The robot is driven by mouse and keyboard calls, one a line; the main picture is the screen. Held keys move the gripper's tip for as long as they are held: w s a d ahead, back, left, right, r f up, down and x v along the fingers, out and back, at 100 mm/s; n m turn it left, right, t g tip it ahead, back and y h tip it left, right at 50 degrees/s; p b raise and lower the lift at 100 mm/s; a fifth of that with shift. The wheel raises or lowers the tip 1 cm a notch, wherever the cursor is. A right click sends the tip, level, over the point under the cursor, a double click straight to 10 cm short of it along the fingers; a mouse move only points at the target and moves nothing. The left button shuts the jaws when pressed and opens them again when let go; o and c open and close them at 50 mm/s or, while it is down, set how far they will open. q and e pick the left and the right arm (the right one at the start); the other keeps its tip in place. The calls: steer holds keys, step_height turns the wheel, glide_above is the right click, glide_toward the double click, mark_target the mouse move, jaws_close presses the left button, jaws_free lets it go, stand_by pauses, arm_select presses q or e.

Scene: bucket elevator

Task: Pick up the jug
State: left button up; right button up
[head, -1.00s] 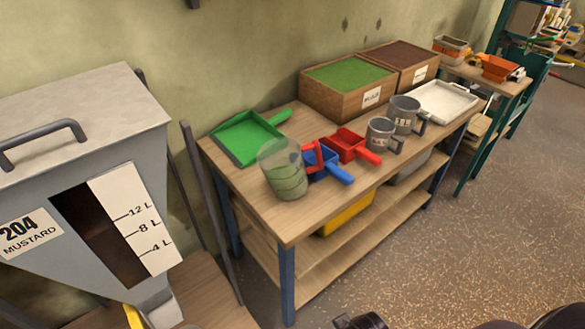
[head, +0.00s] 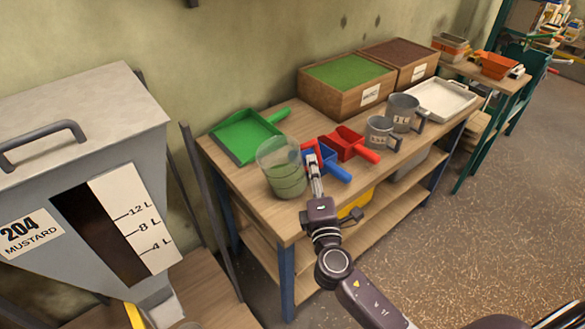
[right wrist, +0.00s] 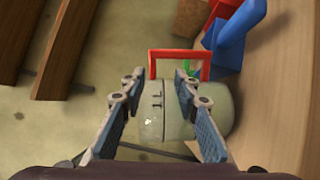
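The jug (head: 284,180) is a clear, greenish cup with graduation marks and a red handle. It stands upright near the left front corner of the wooden bench (head: 228,165). My right gripper (head: 313,163) reaches in at the handle side of the jug, from the bench's front. In the right wrist view the fingers (right wrist: 160,76) are apart, with the red handle (right wrist: 181,55) just beyond and partly behind the tips and the jug body (right wrist: 160,118) behind them. Contact cannot be told. My left gripper is not in view.
Blue (head: 320,158) and red (head: 347,143) scoops lie close right of the jug, a green dustpan (head: 243,137) behind it. Grey mugs (head: 380,133), a white tray (head: 446,100) and a planter box (head: 345,88) stand farther right. A grey hopper (head: 75,130) is at left.

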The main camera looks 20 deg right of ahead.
mark_target(306, 149)
steer(key=shift+n, duration=0.3)
steer(key=x, duration=0.2)
steer(key=p+x, duration=0.1)
steer(key=x, duration=0.2)
steer(key=a+r+p+x, duration=0.1)
steer(key=x, duration=0.1)
steer(key=shift+w+r, duration=0.1)
steer(key=shift+w, duration=0.55)
steer(key=shift+s, duration=0.1)
jaws_close()
